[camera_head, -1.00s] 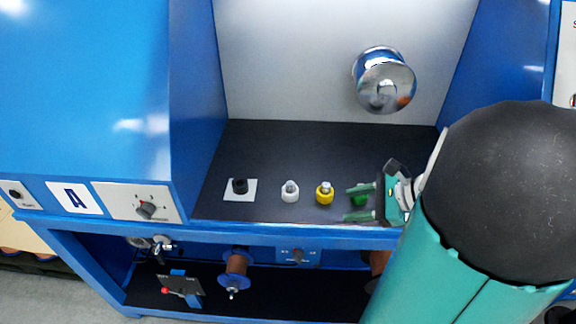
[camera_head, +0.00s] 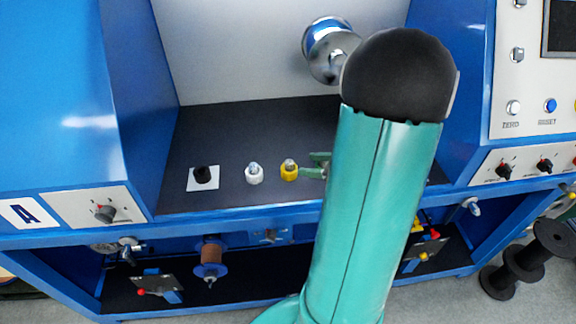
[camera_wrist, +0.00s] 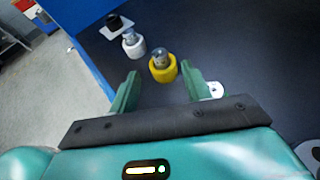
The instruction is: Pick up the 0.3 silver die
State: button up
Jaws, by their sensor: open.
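Several small dies stand in a row on the dark shelf; no size marks are readable, so I cannot tell which is the 0.3 die. A white die with a silver top (camera_head: 254,174) also shows in the wrist view (camera_wrist: 133,43). A yellow die with a silver top (camera_head: 289,170) is right of it; in the wrist view the yellow die (camera_wrist: 162,66) lies ahead of the gap between my fingers. My gripper (camera_head: 318,165) is open and empty, its fingers (camera_wrist: 160,80) pointing at the yellow die. A silver-white piece (camera_wrist: 215,90) shows beside the right finger, partly hidden.
A black knob on a white plate (camera_head: 203,176) sits left of the dies. A shiny silver pulley (camera_head: 328,48) juts from the back wall. Blue side walls flank the dark shelf (camera_head: 250,125). My arm covers the shelf's right part.

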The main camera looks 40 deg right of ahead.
aim_at(289, 161)
jog(key=x, duration=0.5)
jog(key=shift+w+a, duration=0.15)
jog(key=shift+w, duration=0.2)
grip_shut()
jog(key=shift+r, duration=0.15)
